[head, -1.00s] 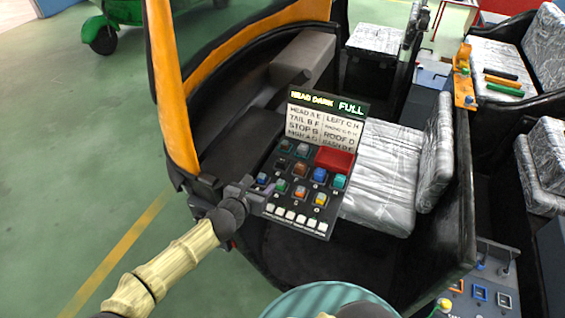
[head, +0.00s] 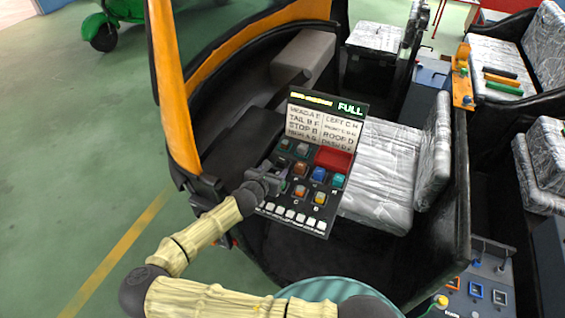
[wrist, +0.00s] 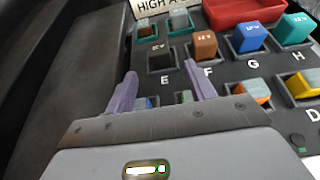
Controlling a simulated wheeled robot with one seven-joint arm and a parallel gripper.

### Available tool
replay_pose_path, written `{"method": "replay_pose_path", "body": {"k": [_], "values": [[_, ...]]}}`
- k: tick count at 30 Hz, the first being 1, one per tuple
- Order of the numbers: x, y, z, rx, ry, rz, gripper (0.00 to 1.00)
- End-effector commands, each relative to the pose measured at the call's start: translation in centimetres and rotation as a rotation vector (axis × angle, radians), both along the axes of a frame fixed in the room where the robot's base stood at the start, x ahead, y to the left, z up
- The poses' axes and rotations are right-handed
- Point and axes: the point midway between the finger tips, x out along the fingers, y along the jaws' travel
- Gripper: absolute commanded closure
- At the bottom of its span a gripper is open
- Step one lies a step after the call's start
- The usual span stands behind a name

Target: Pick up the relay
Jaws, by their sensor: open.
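The relays are small coloured blocks in lettered sockets on a black sloped panel (head: 328,208). The wrist view shows a brown relay (wrist: 203,46) near F, a blue relay (wrist: 245,37) near G and a teal relay (wrist: 293,30) near H. An orange relay (wrist: 250,94) and a yellow relay (wrist: 300,83) are nearer. A black block or socket (wrist: 161,60) is near E. My gripper (wrist: 162,75) is open over the panel's left part, fingers apart and nothing visibly held. Its palm partly hides a bluish and a greenish block between the fingers.
A red tray (head: 333,158) and a label board (head: 324,127) with a lit display reading FULL are at the panel's top. A silver-covered seat (head: 378,165) is to the right. The orange-trimmed vehicle frame (head: 172,95) rises at left.

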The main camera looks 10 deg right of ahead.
Motion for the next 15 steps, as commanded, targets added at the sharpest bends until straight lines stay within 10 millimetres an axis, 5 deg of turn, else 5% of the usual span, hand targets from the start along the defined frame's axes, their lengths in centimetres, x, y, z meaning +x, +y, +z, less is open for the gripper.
{"method": "replay_pose_path", "body": {"k": [15], "values": [[3.8,-3.0,-1.6,0.000,0.001,-0.001,0.45]]}}
